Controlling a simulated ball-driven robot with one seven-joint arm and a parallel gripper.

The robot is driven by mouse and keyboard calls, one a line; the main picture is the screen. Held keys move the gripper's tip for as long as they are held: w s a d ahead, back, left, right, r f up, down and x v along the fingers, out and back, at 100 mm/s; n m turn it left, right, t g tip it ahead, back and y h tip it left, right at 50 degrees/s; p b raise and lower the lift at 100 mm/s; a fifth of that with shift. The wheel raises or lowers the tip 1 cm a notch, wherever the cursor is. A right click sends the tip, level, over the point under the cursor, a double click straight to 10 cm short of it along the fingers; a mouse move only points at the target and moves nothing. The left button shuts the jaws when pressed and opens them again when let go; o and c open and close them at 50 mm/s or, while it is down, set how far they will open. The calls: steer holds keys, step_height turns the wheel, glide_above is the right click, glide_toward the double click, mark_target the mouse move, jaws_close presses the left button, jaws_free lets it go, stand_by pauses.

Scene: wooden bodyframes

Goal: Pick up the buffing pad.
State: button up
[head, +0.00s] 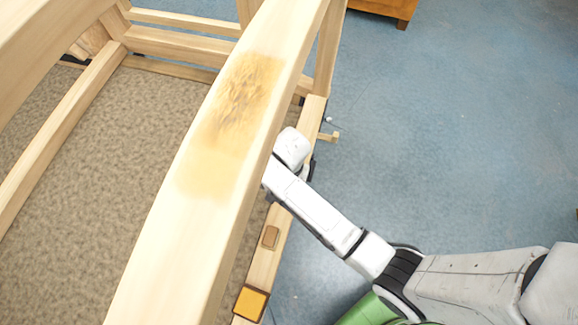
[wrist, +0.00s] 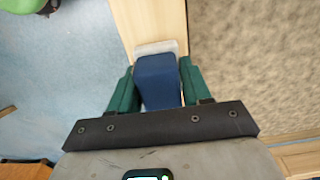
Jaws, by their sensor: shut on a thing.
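The buffing pad (wrist: 160,84), a blue block with a pale grey layer at its far end, is between the two green fingers of my gripper (wrist: 157,68) in the wrist view. The fingers are shut on its sides. Beyond it lies a pale wooden rail (wrist: 150,22); I cannot tell whether the pad touches it. In the head view my white arm reaches to the lower rail (head: 258,268) beside the large beam, and my fingers and the pad are hidden there.
The large wooden beam (head: 190,205) with a brown rough patch (head: 242,100) runs close to the left of my arm. A yellow-topped block (head: 251,303) and a small brown block (head: 270,237) sit on the lower rail. Blue floor (head: 460,130) on the right is mostly clear.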

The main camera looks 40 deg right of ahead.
steer(key=shift+r, duration=0.5)
step_height(320, 180, up, 2)
steer(key=shift+w+r, duration=0.1)
steer(key=shift+r, duration=0.05)
steer(key=s+d+r, duration=0.2)
steer(key=s+r, duration=0.7)
steer(key=s, duration=0.5)
steer(key=shift+r+b, duration=0.35)
steer(key=shift+r, duration=0.05)
